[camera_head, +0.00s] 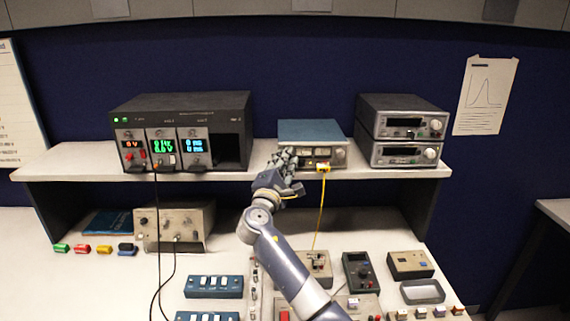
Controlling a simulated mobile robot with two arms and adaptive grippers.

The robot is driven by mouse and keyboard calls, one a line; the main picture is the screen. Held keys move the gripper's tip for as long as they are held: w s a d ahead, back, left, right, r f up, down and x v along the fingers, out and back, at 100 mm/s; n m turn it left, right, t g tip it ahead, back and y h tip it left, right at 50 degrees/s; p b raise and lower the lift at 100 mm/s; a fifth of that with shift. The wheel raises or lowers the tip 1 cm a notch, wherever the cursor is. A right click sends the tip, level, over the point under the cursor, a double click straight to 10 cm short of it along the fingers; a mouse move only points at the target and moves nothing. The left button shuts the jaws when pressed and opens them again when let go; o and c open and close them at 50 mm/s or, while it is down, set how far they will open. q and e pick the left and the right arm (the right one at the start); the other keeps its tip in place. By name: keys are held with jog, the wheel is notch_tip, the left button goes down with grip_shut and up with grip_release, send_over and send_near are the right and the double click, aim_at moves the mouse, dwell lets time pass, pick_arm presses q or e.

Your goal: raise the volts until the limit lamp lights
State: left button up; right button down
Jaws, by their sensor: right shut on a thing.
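A blue-topped instrument (312,132) stands on the shelf, with small displays or meters on its front. My right gripper (284,158) is at the left part of that front, shut on a knob that the fingers hide. A yellow plug (323,168) with a yellow cable sits at the lower front, just right of the gripper. I cannot make out a lit limit lamp on this instrument. My left gripper is not in view.
A black modular unit (180,102) with lit displays stands left on the shelf (80,162). Two stacked instruments (402,125) stand right. The bench below holds a beige box (175,222), blue switch boxes (214,286) and several small devices. The yellow cable hangs beside my arm.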

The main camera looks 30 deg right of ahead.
jog(key=shift+r+m+g+y+b, duration=0.1)
jog(key=shift+m+g+y+b, duration=0.4)
jog(key=shift+m, duration=1.45)
jog(key=shift+m+g+y+b, duration=0.1)
jog(key=shift+m+g+b, duration=0.75)
jog(key=shift+m, duration=1.1)
jog(key=c, duration=1.4)
grip_release()
jog(key=shift+s+r, duration=0.1)
